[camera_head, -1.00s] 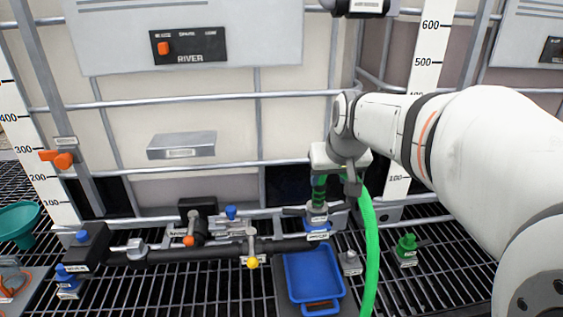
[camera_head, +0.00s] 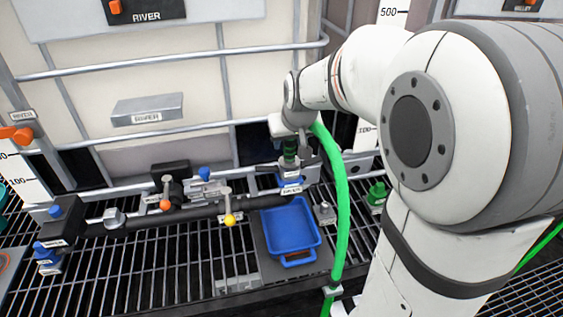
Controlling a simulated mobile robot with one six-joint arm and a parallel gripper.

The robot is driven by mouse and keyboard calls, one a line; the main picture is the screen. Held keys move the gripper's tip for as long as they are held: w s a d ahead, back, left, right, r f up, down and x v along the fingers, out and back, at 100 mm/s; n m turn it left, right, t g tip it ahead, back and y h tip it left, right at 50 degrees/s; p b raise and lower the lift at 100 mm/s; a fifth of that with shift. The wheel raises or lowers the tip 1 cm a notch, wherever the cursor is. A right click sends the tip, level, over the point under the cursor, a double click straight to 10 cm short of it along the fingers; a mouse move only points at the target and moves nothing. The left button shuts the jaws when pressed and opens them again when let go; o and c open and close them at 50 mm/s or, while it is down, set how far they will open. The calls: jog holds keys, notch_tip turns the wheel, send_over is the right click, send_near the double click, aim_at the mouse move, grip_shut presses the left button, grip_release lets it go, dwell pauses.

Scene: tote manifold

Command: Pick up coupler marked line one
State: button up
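A dark green coupler (camera_head: 290,151) stands upright at the right end of the black manifold pipe, above a grey collar and a blue-ringed fitting whose small label is too blurred to read. A bright green hose (camera_head: 340,190) rises from the grating to the top of it, behind my gripper. My gripper (camera_head: 298,147) points down at this coupler, with a grey finger close along its right side. The other finger and the grip itself are hidden or too small to tell.
A blue tray (camera_head: 268,240) lies just below the coupler. A smaller green fitting (camera_head: 377,194) stands to the right. The black pipe (camera_head: 150,219) carries a yellow-tipped valve handle (camera_head: 229,220) and an orange-tipped one (camera_head: 165,205). The tank's rail (camera_head: 130,188) runs close behind.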

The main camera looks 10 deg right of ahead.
grip_shut()
jog(key=shift+r, duration=0.15)
dwell(0.5)
